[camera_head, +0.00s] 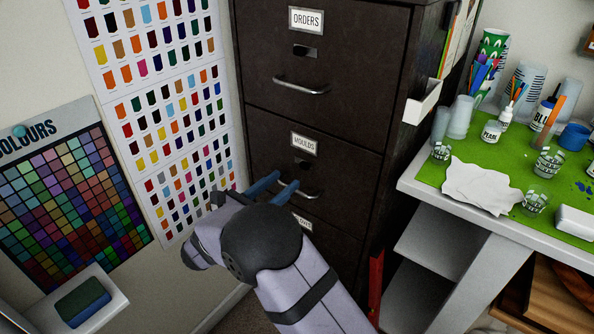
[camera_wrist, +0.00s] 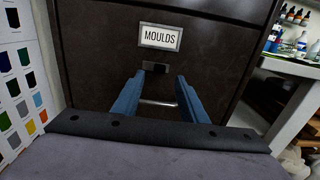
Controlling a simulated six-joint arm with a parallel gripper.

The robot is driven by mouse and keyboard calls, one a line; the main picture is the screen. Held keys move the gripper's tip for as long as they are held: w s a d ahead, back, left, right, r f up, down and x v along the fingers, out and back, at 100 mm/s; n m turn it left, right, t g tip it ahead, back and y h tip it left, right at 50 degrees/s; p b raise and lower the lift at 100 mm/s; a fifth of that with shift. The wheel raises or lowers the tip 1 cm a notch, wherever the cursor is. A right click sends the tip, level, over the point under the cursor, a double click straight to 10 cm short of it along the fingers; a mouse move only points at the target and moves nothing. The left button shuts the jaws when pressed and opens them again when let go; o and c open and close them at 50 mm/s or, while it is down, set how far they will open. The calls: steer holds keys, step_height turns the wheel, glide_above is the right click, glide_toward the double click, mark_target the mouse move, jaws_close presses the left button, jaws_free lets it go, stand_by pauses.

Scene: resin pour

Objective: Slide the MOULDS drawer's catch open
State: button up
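The MOULDS drawer (camera_head: 265,150) is the middle one of a dark brown cabinet, and looks closed. Its white label (camera_wrist: 160,37) reads MOULDS. The small catch (camera_wrist: 156,67), a metal plate with a dark part, sits below the label in the wrist view. The drawer's bar handle (camera_wrist: 158,102) shows lower, between my fingers. My gripper (camera_wrist: 159,78) has two blue fingers standing apart with nothing between the tips. The tips appear just below the catch in the wrist view; whether they touch the drawer front I cannot tell. In the head view my gripper (camera_head: 287,177) is in front of this drawer.
The ORDERS drawer (camera_head: 320,30) is above, with its own catch (camera_head: 305,51) and handle (camera_head: 301,86). A white holder (camera_head: 422,102) is on the cabinet's right side. A bench with a green mat (camera_head: 433,172), cups and bottles stands to the right. Colour charts (camera_head: 165,120) cover the left wall.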

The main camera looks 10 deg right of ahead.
mark_target(303, 166)
steer(key=shift+x, duration=3.45)
steer(key=shift+f, duration=0.1)
